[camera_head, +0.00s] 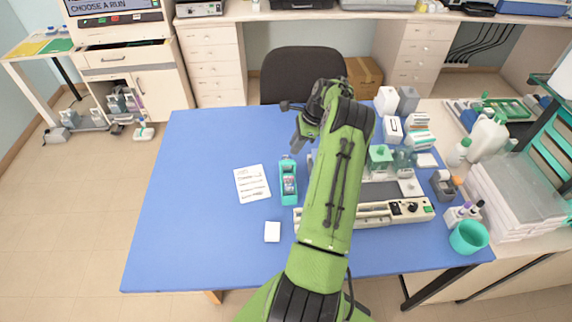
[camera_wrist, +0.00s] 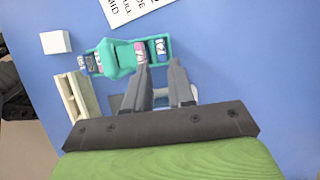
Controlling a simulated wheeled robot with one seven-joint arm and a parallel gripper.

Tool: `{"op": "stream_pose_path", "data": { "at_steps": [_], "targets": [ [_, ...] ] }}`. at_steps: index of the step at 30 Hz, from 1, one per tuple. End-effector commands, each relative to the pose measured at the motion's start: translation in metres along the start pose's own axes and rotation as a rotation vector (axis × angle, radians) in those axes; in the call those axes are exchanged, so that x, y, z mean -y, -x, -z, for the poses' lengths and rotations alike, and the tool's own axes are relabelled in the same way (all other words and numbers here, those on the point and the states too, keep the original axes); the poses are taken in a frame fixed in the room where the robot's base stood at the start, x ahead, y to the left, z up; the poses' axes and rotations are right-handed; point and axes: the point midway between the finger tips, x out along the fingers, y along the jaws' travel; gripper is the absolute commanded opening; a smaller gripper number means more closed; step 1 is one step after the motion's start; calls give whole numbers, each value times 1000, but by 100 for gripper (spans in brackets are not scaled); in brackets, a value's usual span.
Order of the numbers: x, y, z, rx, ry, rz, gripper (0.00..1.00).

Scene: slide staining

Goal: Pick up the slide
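I cannot make out a glass slide for certain in either view. A teal holder (camera_head: 289,196) lies on the blue table with dark and pale items in it. In the wrist view the teal holder (camera_wrist: 107,62) shows a pink-and-white piece (camera_wrist: 140,52) and a dark blue piece (camera_wrist: 161,48), which could be bottles or slide labels. My gripper (camera_wrist: 160,68) is open, its two grey fingers apart with nothing seen between the tips. The tips overlap the holder's near edge in the picture; I cannot tell the height. In the head view my gripper (camera_head: 302,135) is above the table, partly hidden by my arm.
A printed sheet (camera_head: 252,184) lies left of the holder, and a small white block (camera_head: 272,232) lies in front. A beige staining device (camera_head: 405,208), bottles and boxes crowd the right side. A teal bowl (camera_head: 468,237) stands at the right edge. The table's left side is clear.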

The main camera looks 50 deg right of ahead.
Motion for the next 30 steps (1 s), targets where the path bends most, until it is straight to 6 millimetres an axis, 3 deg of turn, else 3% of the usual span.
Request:
{"op": "stream_pose_path", "data": {
  "at_steps": [10, 17, 22, 30],
  "targets": [
    [3, -52, -4, 1, 2, -1, 23],
    [3, -55, -4, 0, 1, 1, 23],
    [3, -55, -4, 0, 1, 1, 0],
    [3, -54, -4, 0, 2, 1, 0]
  ]
}}
